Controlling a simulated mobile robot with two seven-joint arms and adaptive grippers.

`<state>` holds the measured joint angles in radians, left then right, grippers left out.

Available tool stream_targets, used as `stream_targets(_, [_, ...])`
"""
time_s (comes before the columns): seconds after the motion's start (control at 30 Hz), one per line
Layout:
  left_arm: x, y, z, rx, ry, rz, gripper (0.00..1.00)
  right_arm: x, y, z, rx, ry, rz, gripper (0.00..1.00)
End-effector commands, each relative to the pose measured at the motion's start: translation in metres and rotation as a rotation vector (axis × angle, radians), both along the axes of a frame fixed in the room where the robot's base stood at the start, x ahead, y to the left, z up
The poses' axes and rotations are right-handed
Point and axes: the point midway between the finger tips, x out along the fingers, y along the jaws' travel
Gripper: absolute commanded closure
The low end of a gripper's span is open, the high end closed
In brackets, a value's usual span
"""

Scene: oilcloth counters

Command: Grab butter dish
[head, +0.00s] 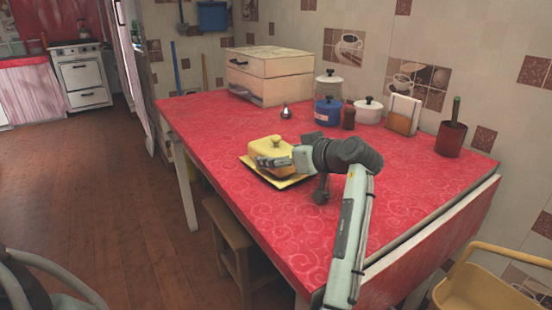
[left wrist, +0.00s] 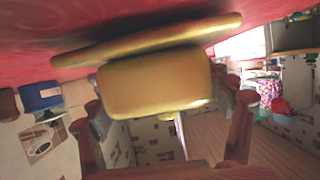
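The yellow butter dish (head: 267,147) with its domed, knobbed lid rests on a flat yellow plate (head: 293,182) on the red table. My left gripper (head: 278,160) is low at the near side of the lid. In the left wrist view the lid of the butter dish (left wrist: 155,85) fills the middle, with the plate (left wrist: 100,54) above it in the picture. The fingers of my left gripper (left wrist: 165,102) are spread, one on each side of the lid; firm contact does not show. My right gripper is in neither view.
The red-clothed table (head: 220,130) has free room around the dish. At the back stand a cream bread box (head: 270,75), a blue canister (head: 328,111), white pots, a napkin holder (head: 403,115) and a red mortar (head: 451,138). A stool (head: 235,240) is at the left edge.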

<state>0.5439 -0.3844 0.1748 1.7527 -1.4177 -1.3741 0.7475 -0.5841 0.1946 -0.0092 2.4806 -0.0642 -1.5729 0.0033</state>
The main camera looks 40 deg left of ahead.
Motion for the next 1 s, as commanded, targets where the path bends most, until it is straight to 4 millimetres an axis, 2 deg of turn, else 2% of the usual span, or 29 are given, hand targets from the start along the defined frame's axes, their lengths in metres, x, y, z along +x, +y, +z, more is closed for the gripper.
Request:
stream_targets(0.07, [0.000, 0.000, 0.000, 0.000, 0.000, 0.000, 0.36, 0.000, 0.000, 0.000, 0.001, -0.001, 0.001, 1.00])
stream_targets(0.4, [0.000, 0.000, 0.000, 0.000, 0.000, 0.000, 0.78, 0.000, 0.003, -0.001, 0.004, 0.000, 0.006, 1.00])
stream_targets(0.77, [0.000, 0.000, 0.007, 0.003, -0.004, 0.000, 0.79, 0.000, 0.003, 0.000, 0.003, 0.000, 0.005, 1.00])
stream_targets(0.87, [0.000, 0.000, 0.015, 0.002, -0.006, 0.000, 0.79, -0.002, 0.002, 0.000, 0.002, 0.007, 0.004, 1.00])
stream_targets(1.0, [0.001, 0.000, 0.035, 0.003, -0.008, 0.000, 0.79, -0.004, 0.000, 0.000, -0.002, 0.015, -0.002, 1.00])
